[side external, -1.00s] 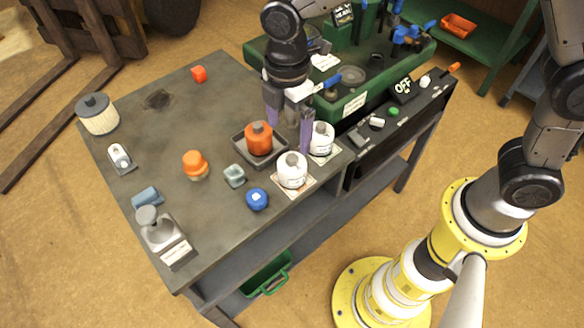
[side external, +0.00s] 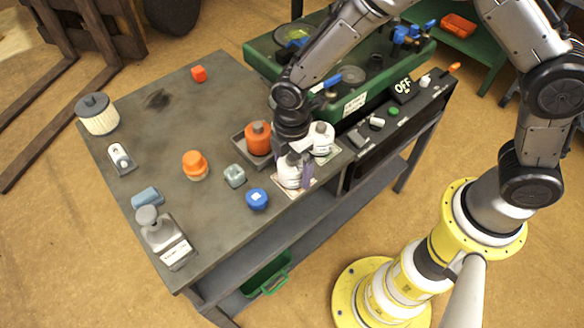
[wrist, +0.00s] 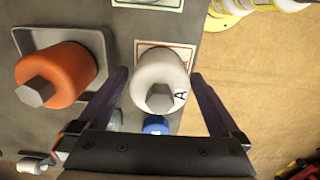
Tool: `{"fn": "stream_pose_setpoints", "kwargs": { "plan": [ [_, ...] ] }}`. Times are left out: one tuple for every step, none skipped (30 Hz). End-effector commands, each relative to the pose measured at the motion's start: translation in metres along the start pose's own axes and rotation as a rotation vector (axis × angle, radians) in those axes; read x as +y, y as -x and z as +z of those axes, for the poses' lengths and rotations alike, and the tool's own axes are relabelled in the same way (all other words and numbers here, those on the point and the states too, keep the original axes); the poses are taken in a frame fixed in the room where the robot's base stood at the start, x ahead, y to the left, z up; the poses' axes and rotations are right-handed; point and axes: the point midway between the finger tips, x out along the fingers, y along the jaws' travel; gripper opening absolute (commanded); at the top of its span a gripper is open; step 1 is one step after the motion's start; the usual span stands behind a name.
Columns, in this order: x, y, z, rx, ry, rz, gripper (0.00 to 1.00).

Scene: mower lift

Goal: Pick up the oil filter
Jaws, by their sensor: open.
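A white canister (wrist: 157,72) with a grey hex top and a letter A stands on a printed card at the workbench's front edge. It also shows in the side view (side external: 288,173), partly hidden by my gripper. My gripper (wrist: 160,78) is open, one finger on each side of this canister; I cannot tell whether they touch it. An orange canister (side external: 257,138) with a grey hex top sits in a dark square tray (wrist: 105,40), left of my gripper. A second white canister (side external: 321,138) stands on another card behind. Which canister is the oil filter is not labelled readably.
A blue cap (side external: 257,199), a grey block (side external: 234,176) and an orange-capped jar (side external: 195,166) lie near on the bench. A pleated filter (side external: 98,114) stands far left. A green machine (side external: 350,100) borders the back.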

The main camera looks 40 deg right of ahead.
Motion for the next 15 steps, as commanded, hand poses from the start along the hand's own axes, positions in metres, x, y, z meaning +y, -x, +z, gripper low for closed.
{"fn": "stream_pose_setpoints", "kwargs": {
  "plan": [
    [-0.0002, -0.0041, -0.0001, 0.0, 0.0, -0.001, 1.0],
    [-0.0001, -0.0054, -0.0001, 0.0, 0.0, 0.0, 1.0],
    [0.0, -0.0065, -0.0002, 0.0, 0.0, 0.0, 1.0],
    [0.0001, -0.0069, -0.0003, 0.0, 0.001, 0.001, 1.0],
    [0.0002, -0.007, -0.0003, 0.001, 0.001, 0.001, 1.0],
    [0.0002, -0.0069, -0.0004, 0.001, 0.001, 0.001, 1.0],
    [0.0002, -0.0068, -0.0004, 0.001, 0.001, 0.001, 1.0],
    [0.0002, -0.0068, -0.0004, 0.001, 0.001, 0.001, 1.0],
    [0.0002, -0.0067, -0.0004, 0.001, 0.001, 0.001, 1.0],
    [0.0002, -0.0067, -0.0004, 0.001, 0.001, 0.001, 0.96],
    [0.0002, -0.0067, -0.0004, 0.001, 0.001, 0.001, 0.91],
    [0.0002, -0.0066, -0.0004, 0.001, 0.001, 0.001, 0.84],
    [0.0002, -0.0066, -0.0004, 0.001, 0.001, 0.001, 0.78],
    [0.0002, -0.0066, -0.0004, 0.001, 0.001, 0.001, 0.73],
    [0.0002, -0.0065, -0.0004, 0.001, 0.001, 0.001, 0.66]
  ]
}}
